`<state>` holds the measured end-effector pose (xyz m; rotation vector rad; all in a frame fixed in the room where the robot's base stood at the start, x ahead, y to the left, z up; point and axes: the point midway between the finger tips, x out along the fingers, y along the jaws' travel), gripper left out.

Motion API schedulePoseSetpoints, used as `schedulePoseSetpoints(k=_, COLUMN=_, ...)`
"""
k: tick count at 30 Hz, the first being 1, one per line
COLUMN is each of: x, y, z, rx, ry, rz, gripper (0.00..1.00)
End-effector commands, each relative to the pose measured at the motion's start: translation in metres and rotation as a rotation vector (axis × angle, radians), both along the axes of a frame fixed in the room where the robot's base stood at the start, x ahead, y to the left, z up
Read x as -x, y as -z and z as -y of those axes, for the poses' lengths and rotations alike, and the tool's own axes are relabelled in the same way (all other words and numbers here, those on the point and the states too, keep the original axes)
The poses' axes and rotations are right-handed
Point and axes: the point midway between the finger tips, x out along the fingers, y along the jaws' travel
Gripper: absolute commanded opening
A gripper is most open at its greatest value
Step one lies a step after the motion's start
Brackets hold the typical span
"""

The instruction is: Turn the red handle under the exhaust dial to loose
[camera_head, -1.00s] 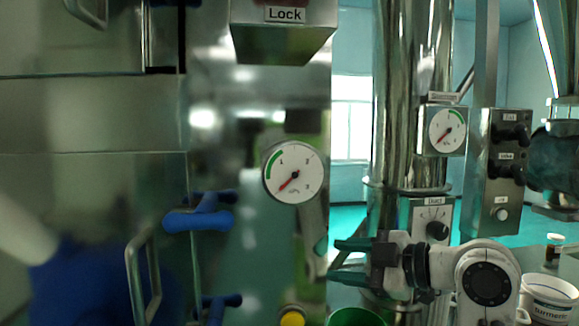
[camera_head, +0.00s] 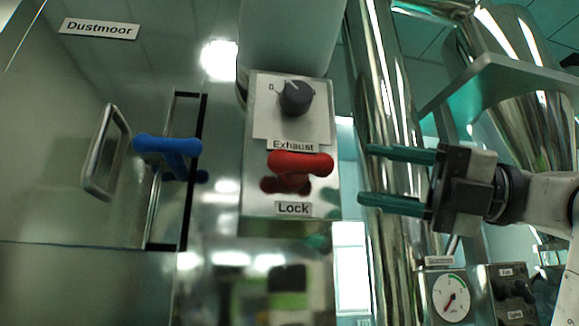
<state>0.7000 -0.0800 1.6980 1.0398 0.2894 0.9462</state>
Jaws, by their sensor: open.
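The red handle (camera_head: 300,163) lies roughly horizontal on a metal panel (camera_head: 325,205), between the "Exhaust" label (camera_head: 293,145) above and the "Lock" label (camera_head: 293,208) below. A dark reddish shape, its base or reflection, shows just under it. The exhaust dial (camera_head: 296,98) is a black knob on a pale plate above the handle. My gripper (camera_head: 380,176) is to the right of the handle, with its two green fingers apart and pointing left. It is empty in the picture and apart from the handle.
A vertical steel pipe (camera_head: 378,262) stands right of the panel, behind my fingers. A blue handle (camera_head: 167,145) and a metal door pull (camera_head: 104,152) are on the left. A pressure gauge (camera_head: 450,298) and a switch box (camera_head: 513,290) are at the lower right.

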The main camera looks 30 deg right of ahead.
Motion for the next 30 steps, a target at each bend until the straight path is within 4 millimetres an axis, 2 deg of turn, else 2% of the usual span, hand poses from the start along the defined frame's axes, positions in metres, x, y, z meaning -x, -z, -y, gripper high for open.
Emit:
schedulePoseSetpoints(k=5, x=-0.009, y=-0.007, z=-0.014, rx=0.005, ry=-0.004, rz=0.003, gripper=0.50)
schedulePoseSetpoints(k=18, x=-0.053, y=-0.022, z=-0.072, rx=0.003, ry=-0.003, rz=0.000, gripper=0.50)
schedulePoseSetpoints(k=24, x=-0.061, y=-0.023, z=-0.082, rx=0.002, ry=-0.001, rz=0.001, gripper=0.50)
schedulePoseSetpoints(k=30, x=-0.063, y=-0.023, z=-0.084, rx=0.002, ry=0.000, rz=0.001, gripper=0.50)
